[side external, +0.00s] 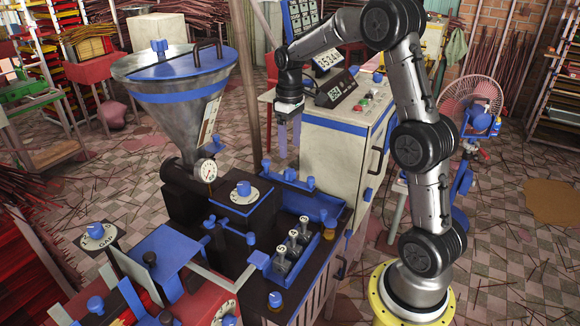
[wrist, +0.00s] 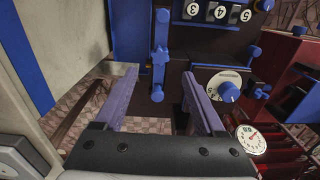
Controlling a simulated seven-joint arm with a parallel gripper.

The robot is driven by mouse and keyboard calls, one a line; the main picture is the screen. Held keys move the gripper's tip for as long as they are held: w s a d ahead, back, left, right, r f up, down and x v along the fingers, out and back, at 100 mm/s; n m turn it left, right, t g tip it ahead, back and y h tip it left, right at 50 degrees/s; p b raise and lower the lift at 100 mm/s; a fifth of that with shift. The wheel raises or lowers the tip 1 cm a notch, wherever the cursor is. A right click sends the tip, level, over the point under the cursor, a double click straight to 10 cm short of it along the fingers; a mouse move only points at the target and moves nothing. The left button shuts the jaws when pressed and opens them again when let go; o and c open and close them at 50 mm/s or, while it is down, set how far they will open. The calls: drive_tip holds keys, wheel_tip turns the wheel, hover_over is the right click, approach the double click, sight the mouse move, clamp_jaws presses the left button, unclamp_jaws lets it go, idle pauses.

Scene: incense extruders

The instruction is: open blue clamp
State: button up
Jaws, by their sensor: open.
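A blue part that looks like the clamp (wrist: 160,57) shows in the wrist view as a narrow bar with rounded knobs, set against a dark machine block. In the side external view, matching blue knobs (side external: 283,183) sit at the back of the dark machine, beside the blue tray. My gripper (side external: 289,147) hangs pointing down above and behind these knobs, next to the white cabinet. In the wrist view its two purple fingers (wrist: 158,76) are wide apart, with nothing between them. The clamp lies beyond the fingertips, apart from them. I cannot tell its exact latch position.
The white cabinet (side external: 335,150) stands close beside my gripper. A steel hopper (side external: 178,115) with a pressure gauge (side external: 207,171) is to the left. A blue knob on a round dial (wrist: 228,92) is right of the clamp. A blue tray (side external: 330,209) and numbered levers (side external: 292,243) are nearby.

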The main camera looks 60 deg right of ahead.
sight(290, 171)
wheel_tip(290, 171, down, 8)
drive_tip(key=shift+r, duration=0.1)
idle(0.4)
clamp_jaws()
idle(1.2)
